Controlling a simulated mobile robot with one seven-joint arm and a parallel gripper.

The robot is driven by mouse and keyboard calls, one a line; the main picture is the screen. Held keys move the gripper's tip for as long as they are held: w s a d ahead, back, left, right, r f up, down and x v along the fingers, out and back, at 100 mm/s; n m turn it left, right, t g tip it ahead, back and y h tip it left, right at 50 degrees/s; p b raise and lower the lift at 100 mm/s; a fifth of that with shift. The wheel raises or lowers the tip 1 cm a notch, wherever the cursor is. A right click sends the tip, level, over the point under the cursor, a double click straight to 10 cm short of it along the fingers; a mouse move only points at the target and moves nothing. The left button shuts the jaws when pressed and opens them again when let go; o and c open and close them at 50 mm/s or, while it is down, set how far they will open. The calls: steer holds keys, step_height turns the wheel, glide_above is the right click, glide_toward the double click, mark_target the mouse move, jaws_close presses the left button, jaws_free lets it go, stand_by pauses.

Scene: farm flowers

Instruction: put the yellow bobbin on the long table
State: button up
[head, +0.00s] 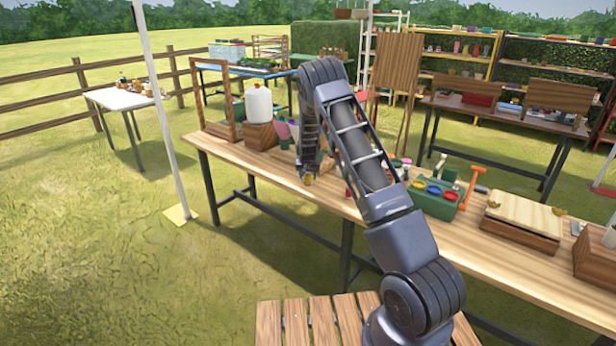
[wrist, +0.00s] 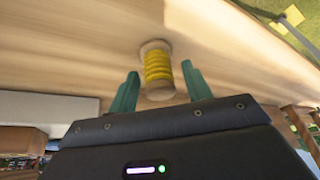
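The yellow bobbin (wrist: 158,68) has yellow thread wound between pale wooden ends. In the wrist view it is between and a little beyond the two green fingertips of my gripper (wrist: 159,72). The fingers are apart, with a narrow gap showing on each side of the bobbin. The wooden top of the long table (wrist: 70,55) fills the view behind it. In the head view my gripper (head: 308,172) is low over the long table (head: 258,163), close to its front edge. A small yellow spot of the bobbin (head: 308,181) shows beneath it. I cannot tell whether the bobbin touches the tabletop.
Bare tabletop lies along the front edge.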

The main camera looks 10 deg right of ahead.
steer(key=shift+r, duration=0.1)
steer(key=s+d+r, duration=0.2)
steer(key=s+r, duration=0.3)
steer(key=r, duration=0.3)
steer(key=s+d+r+y, duration=0.1)
steer(key=s+r, duration=0.4)
steer(key=r, duration=0.3)
steer(key=s+d+r, duration=0.2)
steer(key=s+r, duration=0.3)
steer(key=r, duration=0.3)
steer(key=s+d+r, duration=0.2)
steer(key=s+r, duration=0.3)
steer(key=s, duration=0.2)
steer(key=s+d+r, duration=0.3)
steer(key=s+r, duration=0.3)
steer(key=s, duration=0.1)
steer(key=s+d+r+n, duration=0.1)
steer(key=s+d, duration=0.1)
steer(key=s, duration=1.3)
steer(key=s+d+r, duration=0.1)
steer(key=s+d, duration=0.1)
steer(key=s, duration=1.4)
steer(key=shift+s+d+n+h, duration=0.2)
steer(key=shift+n+h, duration=0.1)
steer(key=shift+n, duration=0.1)
steer(key=shift+r, duration=0.1)
